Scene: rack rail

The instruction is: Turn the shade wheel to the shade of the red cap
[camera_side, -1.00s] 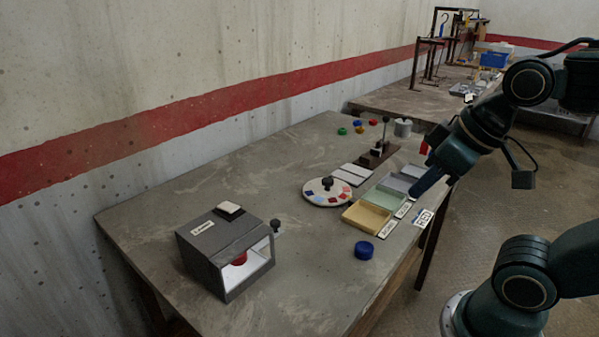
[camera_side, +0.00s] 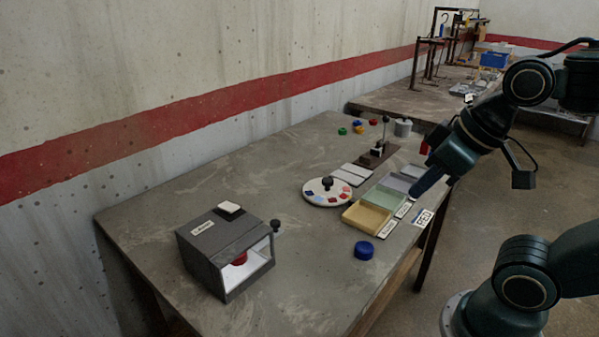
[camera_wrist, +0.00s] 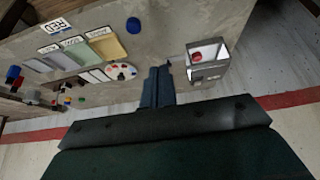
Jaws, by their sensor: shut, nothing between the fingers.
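The shade wheel (camera_side: 327,192) is a white disc with red and blue patches around its face and a dark knob in the middle. It lies flat on the table and also shows in the wrist view (camera_wrist: 122,71). The red cap (camera_side: 239,258) sits inside the grey lit box (camera_side: 212,253); it also shows in the wrist view (camera_wrist: 197,57). My gripper (camera_side: 420,189) is shut and empty, above the trays at the table's right edge and apart from the wheel. In the wrist view its fingers (camera_wrist: 157,74) are together.
A blue cap (camera_side: 363,250) lies at the front. Yellow (camera_side: 366,217), green and grey trays stand right of the wheel, with white cards (camera_side: 351,174) behind. Several small coloured caps (camera_side: 358,125), a dark stand (camera_side: 378,154) and a grey pot (camera_side: 402,127) are further back. The table's left middle is clear.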

